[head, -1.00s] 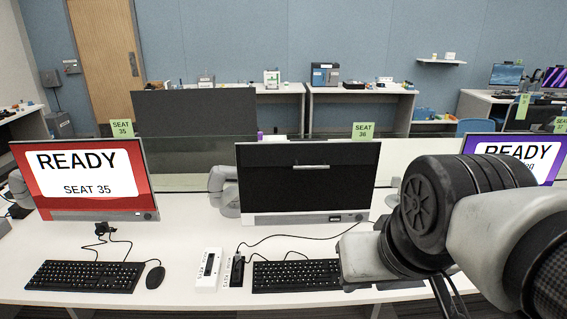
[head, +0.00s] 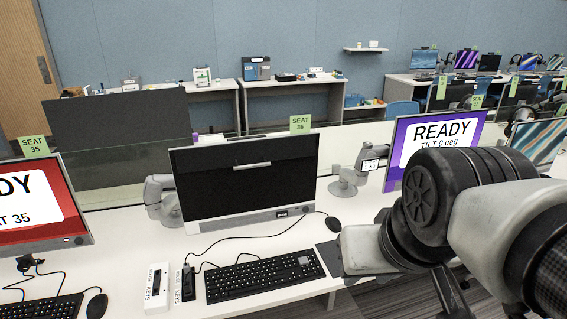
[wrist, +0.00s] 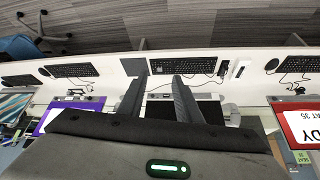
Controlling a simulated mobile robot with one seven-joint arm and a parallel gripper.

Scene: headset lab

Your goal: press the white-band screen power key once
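The seat 36 screen (head: 245,180) is dark, with one pale short bar near its top. A whitish band (head: 235,226) runs along its lower edge. A small dark panel (head: 281,214) and a small round dark spot (head: 309,209) sit at the band's right end; I cannot tell which is the power key. In the wrist view, which is upside down, my gripper (wrist: 159,78) has its two fingers apart with nothing between them. They hang above the desk and partly cover the seat 36 screen (wrist: 208,110).
A white box (head: 156,288) and a black box (head: 187,283), both lettered "KEYS", lie left of the keyboard (head: 262,277). A red READY screen (head: 35,210) stands left, a purple one (head: 435,140) right. A cable crosses the desk below the screen.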

